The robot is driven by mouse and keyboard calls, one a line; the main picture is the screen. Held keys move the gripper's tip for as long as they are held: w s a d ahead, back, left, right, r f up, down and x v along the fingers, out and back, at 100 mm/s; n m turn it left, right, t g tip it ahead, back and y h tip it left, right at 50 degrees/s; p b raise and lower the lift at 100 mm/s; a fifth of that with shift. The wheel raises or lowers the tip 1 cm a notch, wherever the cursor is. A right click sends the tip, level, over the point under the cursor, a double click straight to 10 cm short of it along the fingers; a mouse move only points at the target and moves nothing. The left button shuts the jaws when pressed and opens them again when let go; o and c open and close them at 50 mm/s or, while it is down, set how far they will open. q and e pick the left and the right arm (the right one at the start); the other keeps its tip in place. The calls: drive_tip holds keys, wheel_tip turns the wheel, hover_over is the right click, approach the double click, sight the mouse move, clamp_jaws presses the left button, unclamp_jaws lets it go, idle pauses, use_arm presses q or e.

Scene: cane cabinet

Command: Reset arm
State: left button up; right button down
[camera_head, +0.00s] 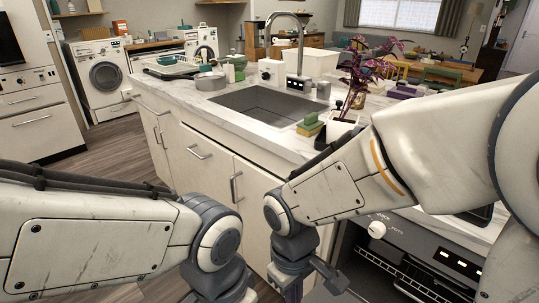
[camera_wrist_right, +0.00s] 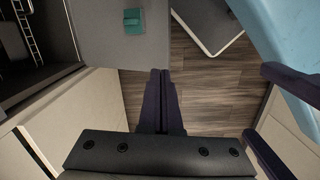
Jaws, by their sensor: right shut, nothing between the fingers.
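My right arm hangs over the front of the counter in the head view, its wrist bent downward beside the oven. My right gripper (camera_wrist_right: 161,72) shows in the right wrist view with its two dark purple fingers pressed together, with nothing between them. It points down toward open space above the wooden floor. My left arm reaches in from the left in the head view, with its wrist bent down near the cabinet doors; its fingers are cut off there. Two dark purple fingers of my left gripper (camera_wrist_right: 278,115) show apart at the right of the wrist view, partly cut off.
The open oven (camera_head: 388,270) is close to my right wrist. Cabinet doors (camera_head: 205,160) stand close to both wrists. The floor (camera_head: 118,150) at left is clear.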

drive_tip(key=s+r+t+y, duration=0.1)
drive_tip(key=s+r+y, duration=0.1)
drive_tip(key=s+r, duration=0.3)
wheel_tip(320, 180, up, 13)
drive_tip(key=s+p, duration=0.1)
drive_tip(key=p, duration=1.2)
drive_tip(key=shift+s+f+m, duration=0.15)
drive_tip(key=shift+f+m, duration=0.05)
drive_tip(key=shift+m, duration=0.1)
drive_tip(key=shift+d, duration=0.1)
